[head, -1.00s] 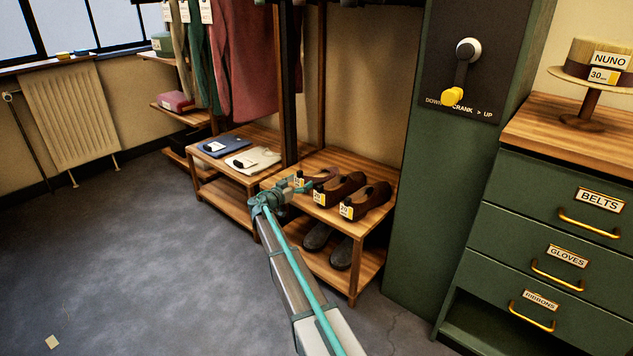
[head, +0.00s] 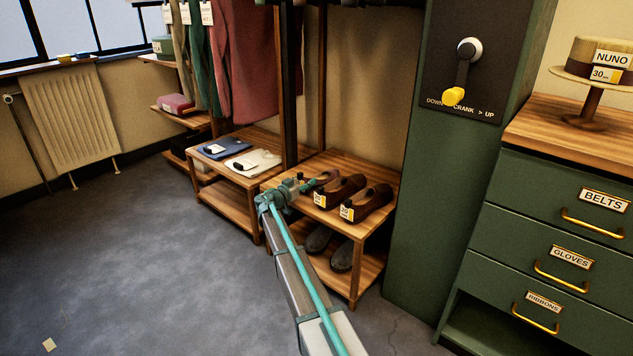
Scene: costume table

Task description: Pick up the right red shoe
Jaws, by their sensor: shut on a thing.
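Several dark reddish-brown shoes stand in a row on the top of a wooden shoe bench (head: 345,160). The leftmost shoe (head: 325,179) is partly hidden by my gripper (head: 304,187), which is at its near end and shut on it. The shoe appears still at bench-top level; I cannot tell whether it is clear of the wood. The middle shoe (head: 343,188) and the right-hand shoe (head: 369,202) sit close beside it, each with a yellow-and-white tag at its near end. My fingertips are too small to make out clearly.
Grey shoes (head: 342,256) stand on the bench's lower shelf. Folded clothes (head: 254,161) lie on the bench to the left. A green cabinet column (head: 430,210) stands close on the right.

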